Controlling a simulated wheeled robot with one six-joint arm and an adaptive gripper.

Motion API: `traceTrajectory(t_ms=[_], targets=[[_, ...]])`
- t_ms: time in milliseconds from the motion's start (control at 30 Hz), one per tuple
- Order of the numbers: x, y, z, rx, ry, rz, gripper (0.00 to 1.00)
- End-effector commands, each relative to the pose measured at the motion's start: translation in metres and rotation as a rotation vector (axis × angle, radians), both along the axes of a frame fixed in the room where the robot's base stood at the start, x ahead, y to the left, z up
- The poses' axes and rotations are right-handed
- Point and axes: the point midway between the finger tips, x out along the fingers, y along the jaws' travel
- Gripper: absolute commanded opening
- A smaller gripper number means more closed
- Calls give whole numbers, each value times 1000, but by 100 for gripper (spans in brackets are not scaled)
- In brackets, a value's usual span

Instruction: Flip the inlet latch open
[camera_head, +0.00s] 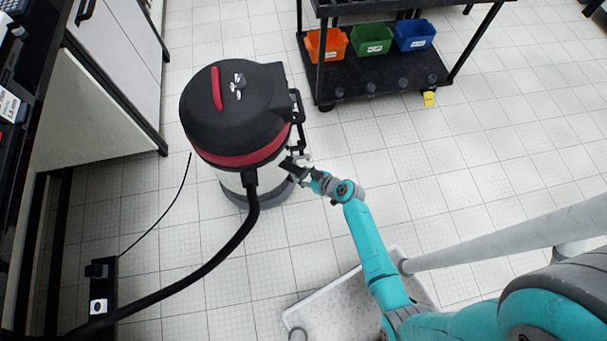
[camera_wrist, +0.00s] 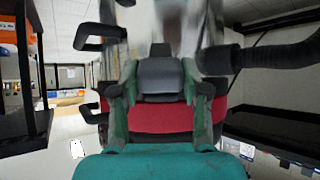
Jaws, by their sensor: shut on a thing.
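The vacuum (camera_head: 235,120) stands on the floor at upper left of centre in the head view. It has a black domed lid, a red band and a silver drum. My gripper (camera_head: 292,167) is at its right side, just below the red band, near the hose inlet. In the wrist view the picture looks upside down, and my gripper (camera_wrist: 160,88) has its fingers on both sides of a dark grey block, which looks like the inlet latch (camera_wrist: 160,75). It is shut on this piece. The red band (camera_wrist: 160,117) shows behind it. The latch is too small to tell in the head view.
A black hose (camera_head: 235,240) runs from the drum to lower left. Black bracket handles (camera_head: 298,105) stick out on the vacuum's right. A black cart (camera_head: 385,90) with orange, green and blue bins stands behind. Cabinets (camera_head: 110,60) line the left.

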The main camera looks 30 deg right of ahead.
Motion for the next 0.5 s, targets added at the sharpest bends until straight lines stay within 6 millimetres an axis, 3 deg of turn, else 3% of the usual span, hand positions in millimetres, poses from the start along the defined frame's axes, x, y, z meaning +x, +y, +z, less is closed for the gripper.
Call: traceTrajectory(t_ms=[33,133,167,233,500], targets=[[-8,0,-8,-4,17,-2,0],[-8,0,-9,-3,17,-2,0],[-8,0,-8,-3,17,-2,50],[-8,0,-8,-1,17,-2,68],[-4,0,-4,-1,9,-2,71]])
